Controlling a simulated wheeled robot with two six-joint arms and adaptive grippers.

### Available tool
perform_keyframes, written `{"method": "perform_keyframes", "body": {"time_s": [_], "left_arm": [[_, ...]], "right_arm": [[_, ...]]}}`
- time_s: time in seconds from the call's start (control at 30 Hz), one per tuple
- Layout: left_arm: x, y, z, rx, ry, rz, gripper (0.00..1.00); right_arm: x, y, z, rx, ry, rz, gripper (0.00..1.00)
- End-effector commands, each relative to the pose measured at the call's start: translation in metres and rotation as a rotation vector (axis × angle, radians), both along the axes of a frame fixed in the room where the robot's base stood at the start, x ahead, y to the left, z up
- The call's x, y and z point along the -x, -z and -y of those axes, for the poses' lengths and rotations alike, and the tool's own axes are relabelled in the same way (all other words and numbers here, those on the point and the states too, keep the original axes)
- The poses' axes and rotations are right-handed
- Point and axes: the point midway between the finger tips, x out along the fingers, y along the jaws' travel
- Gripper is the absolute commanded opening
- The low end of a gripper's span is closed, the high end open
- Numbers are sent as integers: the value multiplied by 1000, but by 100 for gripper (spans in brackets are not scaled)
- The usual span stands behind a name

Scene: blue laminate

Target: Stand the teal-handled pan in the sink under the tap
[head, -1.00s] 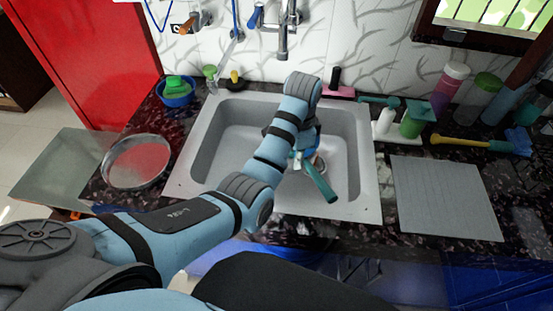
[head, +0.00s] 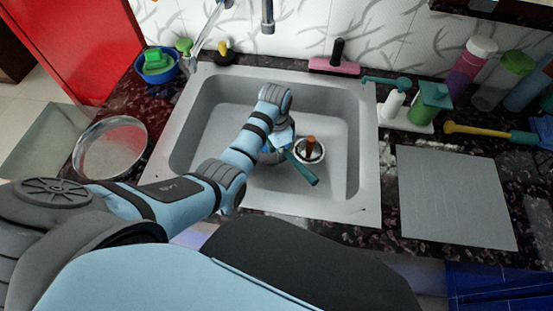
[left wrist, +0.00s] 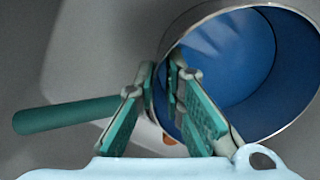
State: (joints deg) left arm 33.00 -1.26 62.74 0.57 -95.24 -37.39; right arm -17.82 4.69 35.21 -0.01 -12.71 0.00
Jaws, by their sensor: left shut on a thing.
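The teal-handled pan is inside the grey sink (head: 330,190), mostly hidden behind my left arm in the head view, where its teal handle (head: 302,170) points toward the lower right. In the left wrist view the pan (left wrist: 245,60) shows a blue inside and a thin metal rim, and appears tipped. Its handle (left wrist: 65,115) reaches left. My left gripper (left wrist: 165,75) is shut on the pan's near wall, with one finger inside the rim. I cannot tell if the pan touches the sink floor. The tap spout (head: 268,18) hangs at the back. My right gripper is out of view.
A brown-topped object (head: 311,145) stands at the drain beside the pan. A round metal dish (head: 110,147) sits left of the sink. A pink squeegee (head: 334,66) lies behind.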

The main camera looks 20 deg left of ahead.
Motion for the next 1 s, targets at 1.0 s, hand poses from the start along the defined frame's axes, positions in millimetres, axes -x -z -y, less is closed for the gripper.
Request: {"method": "perform_keyframes", "body": {"time_s": [1.0], "left_arm": [[0, 42, 0, -1, 2, -1, 30]], "right_arm": [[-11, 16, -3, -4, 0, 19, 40]]}}
